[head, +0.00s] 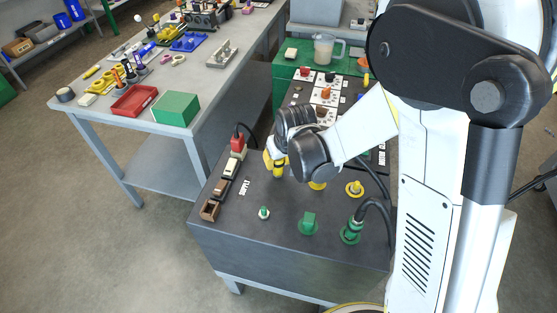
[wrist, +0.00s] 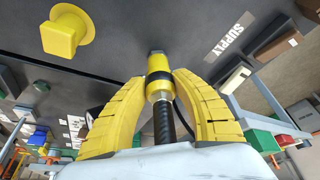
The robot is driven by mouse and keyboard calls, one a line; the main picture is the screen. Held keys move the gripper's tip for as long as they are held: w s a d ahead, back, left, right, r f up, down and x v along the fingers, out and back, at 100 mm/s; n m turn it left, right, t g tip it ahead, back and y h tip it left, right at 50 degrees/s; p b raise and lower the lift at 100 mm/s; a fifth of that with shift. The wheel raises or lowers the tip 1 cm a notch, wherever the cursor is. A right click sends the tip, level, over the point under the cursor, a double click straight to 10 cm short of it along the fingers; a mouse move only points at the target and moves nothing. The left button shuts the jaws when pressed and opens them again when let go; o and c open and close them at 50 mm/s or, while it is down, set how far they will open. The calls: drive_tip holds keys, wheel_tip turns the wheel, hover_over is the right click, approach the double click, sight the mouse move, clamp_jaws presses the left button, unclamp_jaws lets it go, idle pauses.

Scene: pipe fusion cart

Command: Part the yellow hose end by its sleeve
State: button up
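The yellow hose end (wrist: 158,88) stands on the dark cart top (head: 285,238), with a black band around it and a dark hose running from it toward the wrist camera. Its foot meets a small fitting on the panel. My gripper (wrist: 159,76) has its two yellow ribbed fingers on either side of the hose end, with the tips close in against it near the band. In the head view my gripper (head: 276,163) is near the SUPPLY label, and my wrist hides part of the hose. Whether the sleeve has shifted is too small to tell.
A yellow square block on a round flange (wrist: 65,30) stands nearby. A green block (head: 309,222), a green hose connection (head: 350,235) and a yellow port (head: 355,188) stand on the cart. Brown sockets (head: 219,188) and a red plug (head: 237,145) line its left side.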

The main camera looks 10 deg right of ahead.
drive_tip(key=shift+r, duration=0.15)
clamp_jaws()
drive_tip(key=shift+r+p, duration=2.25)
drive_tip(key=shift+r, duration=0.6)
drive_tip(key=shift+r+p, duration=3.2)
drive_tip(key=shift+r, duration=1.35)
drive_tip(key=shift+f, duration=0.1)
